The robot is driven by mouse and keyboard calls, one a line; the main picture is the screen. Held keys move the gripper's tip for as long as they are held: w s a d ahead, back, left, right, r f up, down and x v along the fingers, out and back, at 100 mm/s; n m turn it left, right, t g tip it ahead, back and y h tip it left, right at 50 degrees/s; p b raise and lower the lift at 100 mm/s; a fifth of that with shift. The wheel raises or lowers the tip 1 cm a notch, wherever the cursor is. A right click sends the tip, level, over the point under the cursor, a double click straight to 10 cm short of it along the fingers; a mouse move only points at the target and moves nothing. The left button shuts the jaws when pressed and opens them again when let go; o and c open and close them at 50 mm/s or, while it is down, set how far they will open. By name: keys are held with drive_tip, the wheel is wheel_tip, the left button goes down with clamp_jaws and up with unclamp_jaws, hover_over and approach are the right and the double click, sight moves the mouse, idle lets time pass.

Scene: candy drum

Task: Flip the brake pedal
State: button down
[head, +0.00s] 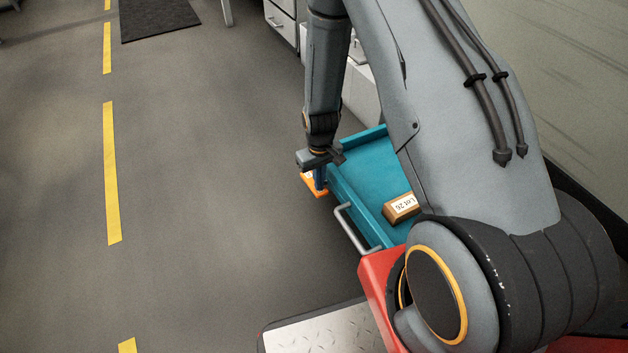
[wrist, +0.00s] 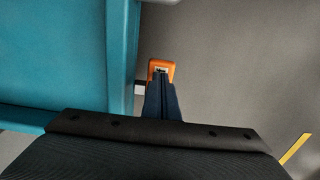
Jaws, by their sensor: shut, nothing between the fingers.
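The brake pedal is a small orange plate (head: 311,186) at the outer side of a teal cart, near its far left corner in the head view. In the wrist view the orange pedal (wrist: 153,68) shows just past my fingertips, with a small pale label on it. My gripper (head: 320,186) points down with its fingers together and empty, over the pedal. In the wrist view the shut fingers (wrist: 162,84) overlap the pedal's near part and hide it. I cannot tell whether the tips touch it.
The teal cart (head: 365,172) has raised rims and a grey handle (head: 349,232) on its left side. A wooden block marked "Lot 26" (head: 401,208) lies on its tray. Drawers stand behind. Open floor with yellow dashes (head: 111,170) lies to the left.

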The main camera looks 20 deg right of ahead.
drive_tip(key=shift+f, duration=0.5)
drive_tip(key=shift+r, duration=0.1)
drive_tip(key=shift+r+p, duration=2.75)
drive_tip(key=shift+r, duration=0.7)
